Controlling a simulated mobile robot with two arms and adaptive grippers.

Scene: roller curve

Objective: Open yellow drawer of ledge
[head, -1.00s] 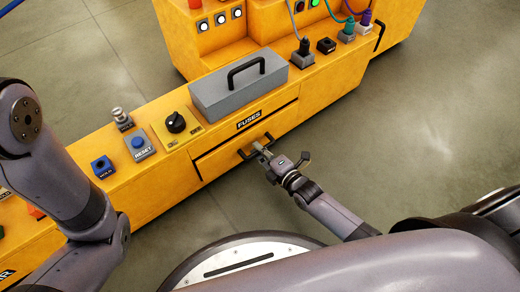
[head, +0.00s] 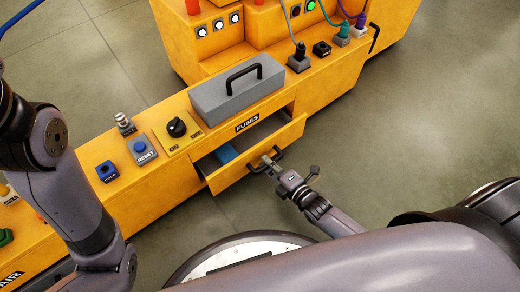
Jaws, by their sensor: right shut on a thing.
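The yellow ledge (head: 330,85) runs across the view from lower left to upper right. Its yellow drawer (head: 232,178), below the black FUSES label (head: 247,123), is pulled partly out. Something blue (head: 228,154) shows inside it; the rest of the inside is hidden. My right gripper (head: 272,163) is shut on the drawer's black handle (head: 265,161) at the front face. My left arm stands at the left edge, and its gripper is out of the picture.
A grey box with a black handle (head: 237,92) sits on the ledge above the drawer. A rotary switch (head: 177,128), a RESET button (head: 140,147) and several plugs are on the ledge top. The grey floor (head: 400,140) at right is clear.

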